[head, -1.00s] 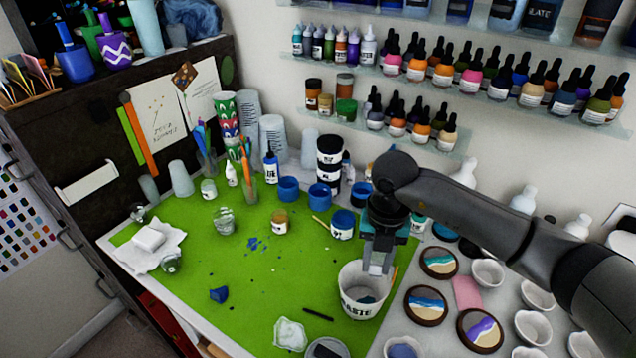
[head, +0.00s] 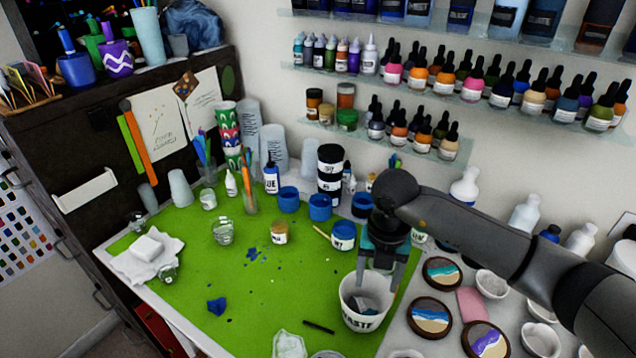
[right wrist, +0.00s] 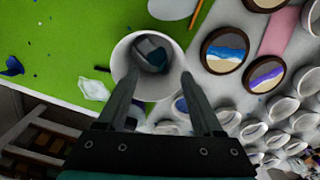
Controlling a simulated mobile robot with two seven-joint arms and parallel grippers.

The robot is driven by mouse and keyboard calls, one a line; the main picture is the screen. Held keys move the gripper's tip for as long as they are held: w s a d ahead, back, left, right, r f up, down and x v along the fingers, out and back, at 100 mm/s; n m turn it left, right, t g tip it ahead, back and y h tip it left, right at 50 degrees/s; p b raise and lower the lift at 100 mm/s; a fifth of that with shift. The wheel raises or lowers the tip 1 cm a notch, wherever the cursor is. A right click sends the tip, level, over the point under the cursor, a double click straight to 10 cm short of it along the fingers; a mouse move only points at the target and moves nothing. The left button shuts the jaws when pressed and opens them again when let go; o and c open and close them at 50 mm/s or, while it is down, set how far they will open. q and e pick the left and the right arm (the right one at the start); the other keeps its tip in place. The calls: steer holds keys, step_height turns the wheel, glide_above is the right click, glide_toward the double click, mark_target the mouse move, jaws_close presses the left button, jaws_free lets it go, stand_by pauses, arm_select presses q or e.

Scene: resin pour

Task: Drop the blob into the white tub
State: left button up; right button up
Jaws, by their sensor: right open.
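The white tub (head: 363,319), with dark lettering, stands upright at the mat's right edge. It also shows in the right wrist view (right wrist: 125,63). A grey-and-teal blob (right wrist: 152,54) lies inside the tub; whether it is one piece or several I cannot tell. My right gripper (head: 382,276) is just above the tub's opening, its fingers apart and nothing between them. A dark blue lump (head: 216,306) lies on the green mat to the left. My left gripper is not in view.
The green mat (head: 190,250) has small dark specks and free room left of the tub. Round painted coasters (head: 430,317) and white cups (head: 491,284) crowd the right. A clear crumpled piece (head: 289,345) lies in front.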

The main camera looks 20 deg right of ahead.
step_height(320, 180, up, 15)
steer(key=shift+r, duration=0.15)
stand_by(0.4)
steer(key=shift+s, duration=0.1)
